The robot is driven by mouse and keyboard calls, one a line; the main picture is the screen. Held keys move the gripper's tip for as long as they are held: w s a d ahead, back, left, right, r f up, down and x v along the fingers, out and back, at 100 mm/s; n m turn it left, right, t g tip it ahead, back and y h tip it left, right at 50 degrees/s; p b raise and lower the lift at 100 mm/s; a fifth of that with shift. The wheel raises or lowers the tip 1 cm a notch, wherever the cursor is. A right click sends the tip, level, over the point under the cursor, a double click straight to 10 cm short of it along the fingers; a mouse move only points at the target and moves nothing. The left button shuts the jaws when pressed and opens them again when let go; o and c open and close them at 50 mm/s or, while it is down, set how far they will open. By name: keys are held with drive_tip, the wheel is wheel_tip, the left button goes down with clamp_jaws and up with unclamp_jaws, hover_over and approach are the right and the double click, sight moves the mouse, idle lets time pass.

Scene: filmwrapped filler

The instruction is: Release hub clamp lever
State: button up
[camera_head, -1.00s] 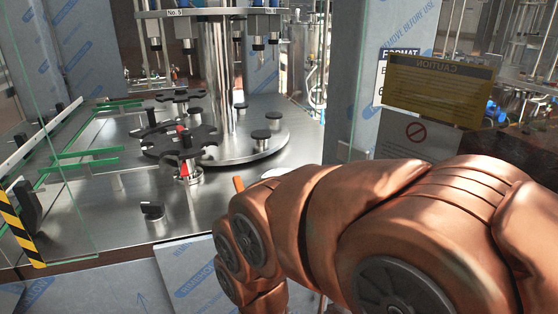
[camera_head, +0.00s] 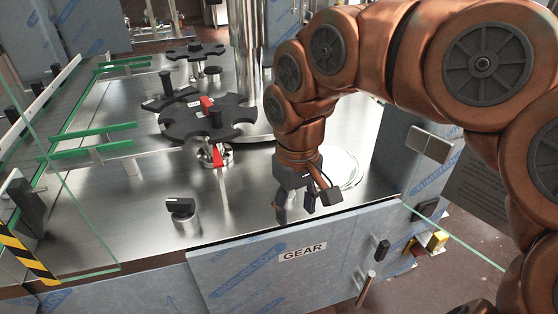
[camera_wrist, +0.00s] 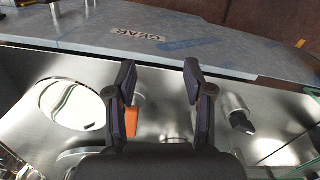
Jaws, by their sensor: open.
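A black notched starwheel (camera_head: 190,125) sits on a short metal hub on the machine table. A red part (camera_head: 207,104) shows on its top, and a red piece (camera_head: 217,156) shows at the hub below its front edge. Which red part is the clamp lever I cannot tell. My gripper (camera_head: 295,208) points down over the front edge of the table, to the right of the starwheel and apart from it. In the wrist view its two fingers (camera_wrist: 160,85) are spread with nothing between them. An orange piece (camera_wrist: 132,121) lies beside the left finger there; its shape is partly hidden.
A black-topped knob (camera_head: 181,207) stands near the table's front, left of my gripper. Green guide rails (camera_head: 95,145) and a glass panel edge stand at left. A front panel marked GEAR (camera_head: 303,252) is below.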

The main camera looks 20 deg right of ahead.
drive_tip(key=w+d+r+m, duration=0.1)
drive_tip(key=w, duration=0.5)
drive_tip(key=w+d+p, duration=0.1)
drive_tip(key=w, duration=0.5)
drive_tip(key=w+d+r+m, duration=0.1)
drive_tip(key=w, duration=0.6)
drive_tip(key=shift+r+m, duration=0.3)
drive_tip(key=shift+r, duration=0.05)
drive_tip(key=shift+f+p, duration=0.3)
drive_tip(key=shift+p, duration=0.05)
drive_tip(key=shift+f+p, duration=0.9)
drive_tip(key=shift+f, duration=2.8)
drive_tip(key=shift+c, duration=0.4)
clamp_jaws()
